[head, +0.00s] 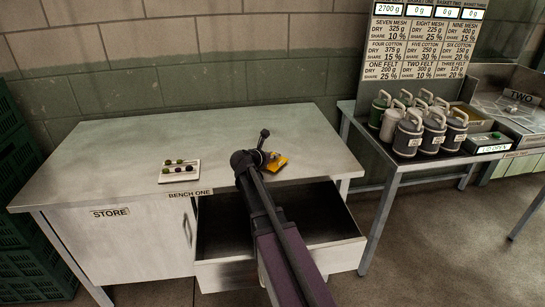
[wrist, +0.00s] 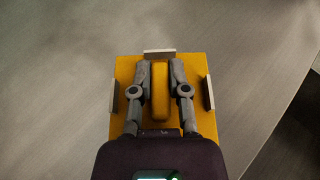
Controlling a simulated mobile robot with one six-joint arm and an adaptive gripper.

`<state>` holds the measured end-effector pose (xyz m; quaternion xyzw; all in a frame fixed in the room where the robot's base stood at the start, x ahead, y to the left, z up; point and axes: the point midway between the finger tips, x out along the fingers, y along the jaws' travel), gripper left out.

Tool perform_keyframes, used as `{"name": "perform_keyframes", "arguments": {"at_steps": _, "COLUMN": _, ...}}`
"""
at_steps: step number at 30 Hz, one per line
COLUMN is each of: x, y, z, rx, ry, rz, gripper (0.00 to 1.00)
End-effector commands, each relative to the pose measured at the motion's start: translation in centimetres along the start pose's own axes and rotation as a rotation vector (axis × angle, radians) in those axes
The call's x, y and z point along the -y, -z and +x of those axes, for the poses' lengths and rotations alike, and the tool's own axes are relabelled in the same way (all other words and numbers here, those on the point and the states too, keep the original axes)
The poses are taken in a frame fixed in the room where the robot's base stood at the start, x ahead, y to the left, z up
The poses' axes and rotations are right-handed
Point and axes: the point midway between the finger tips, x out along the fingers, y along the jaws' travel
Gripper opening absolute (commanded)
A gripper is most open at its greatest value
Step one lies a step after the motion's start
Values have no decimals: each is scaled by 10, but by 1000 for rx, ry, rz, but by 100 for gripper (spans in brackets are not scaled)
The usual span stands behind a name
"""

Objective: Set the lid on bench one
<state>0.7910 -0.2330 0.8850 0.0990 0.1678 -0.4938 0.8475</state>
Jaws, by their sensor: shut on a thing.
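The lid is a yellow square plate (wrist: 191,68) with a raised yellow bar handle (wrist: 160,92) and small grey tabs at its edges. My gripper (wrist: 160,75) is shut on the handle, with one finger on each side of it. In the head view the yellow lid (head: 277,163) shows at the end of my arm, partly hidden by it, over the right part of bench one (head: 120,145). I cannot tell whether the lid touches the bench top or hangs just above it.
A small white card with dark and green pieces (head: 180,171) lies on the bench. An open drawer (head: 225,225) juts out below my arm. Several lidded canisters (head: 408,138) stand on the table to the right. The left and back of the bench top are clear.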

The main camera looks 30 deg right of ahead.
Motion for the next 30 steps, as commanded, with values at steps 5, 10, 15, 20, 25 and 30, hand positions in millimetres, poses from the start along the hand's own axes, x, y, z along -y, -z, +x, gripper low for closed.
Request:
{"name": "perform_keyframes", "arguments": {"at_steps": 5, "x": 0, "y": 4, "z": 2, "rx": 0, "ry": 0, "rz": 0, "gripper": 0}}
{"name": "perform_keyframes", "arguments": {"at_steps": 10, "x": 0, "y": 2, "z": 1, "rx": 0, "ry": 1, "rz": 0, "gripper": 56}}
{"name": "perform_keyframes", "arguments": {"at_steps": 15, "x": 0, "y": 2, "z": 2, "rx": 0, "ry": 1, "rz": 0, "gripper": 56}}
{"name": "perform_keyframes", "arguments": {"at_steps": 20, "x": 1, "y": 2, "z": 2, "rx": 0, "ry": 1, "rz": 0, "gripper": 56}}
{"name": "perform_keyframes", "arguments": {"at_steps": 25, "x": 1, "y": -1, "z": 0, "rx": 0, "ry": 1, "rz": 1, "gripper": 56}}
{"name": "perform_keyframes", "arguments": {"at_steps": 30, "x": 1, "y": -2, "z": -15, "rx": 0, "ry": -1, "rz": -1, "gripper": 56}}
